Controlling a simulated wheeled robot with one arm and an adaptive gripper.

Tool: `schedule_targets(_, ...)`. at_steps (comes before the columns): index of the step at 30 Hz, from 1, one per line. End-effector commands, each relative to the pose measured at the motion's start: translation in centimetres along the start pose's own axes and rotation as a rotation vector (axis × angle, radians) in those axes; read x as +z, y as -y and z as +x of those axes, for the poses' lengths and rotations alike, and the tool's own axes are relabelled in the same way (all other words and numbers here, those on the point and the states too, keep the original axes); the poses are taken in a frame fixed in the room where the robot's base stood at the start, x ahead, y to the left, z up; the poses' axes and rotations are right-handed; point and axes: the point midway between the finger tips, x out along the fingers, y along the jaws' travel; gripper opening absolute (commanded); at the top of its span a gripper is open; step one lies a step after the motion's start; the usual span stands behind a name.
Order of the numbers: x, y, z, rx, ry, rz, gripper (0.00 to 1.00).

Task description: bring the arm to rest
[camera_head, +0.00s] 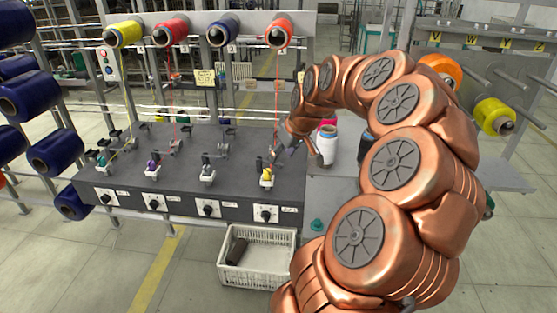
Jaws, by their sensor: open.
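My copper-coloured arm rises from the lower right, arches over and bends down toward the winding bench (130,140). My gripper (288,149) is at the end of the arm, just above the right end of the bench top. It is small and dark here, and its fingers look apart with nothing seen between them. A white bobbin with a pink top (327,140) stands just right of the gripper, apart from it as far as I can tell. A dark object (365,147) beside the bobbin is partly hidden by my arm.
Yellow (125,33), red (171,31), blue (223,31) and orange-red (279,31) spools hang above the bench, some with threads running down. A white crate (257,280) stands on the floor in front. Blue spools (56,151) are left; a rack with a yellow spool (494,116) is right.

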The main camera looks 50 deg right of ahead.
Motion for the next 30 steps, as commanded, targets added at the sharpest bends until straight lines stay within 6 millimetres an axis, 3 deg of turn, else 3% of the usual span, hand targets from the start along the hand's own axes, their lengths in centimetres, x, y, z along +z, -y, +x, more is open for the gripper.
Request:
schedule_targets(10,0.0,0.1,-0.6,-0.001,0.001,-0.001,0.53)
schedule_targets(14,-0.1,2.0,-0.7,-0.017,0.015,-0.020,0.53)
schedule_targets(17,-0.1,6.1,-1.0,-0.050,0.046,-0.057,0.53)
schedule_targets(22,2.2,15.8,-2.1,-0.114,0.152,-0.141,0.53)
schedule_targets(27,8.0,24.3,-3.7,-0.143,0.298,-0.206,0.53)
schedule_targets(30,12.4,27.7,-5.0,-0.137,0.387,-0.227,0.53)
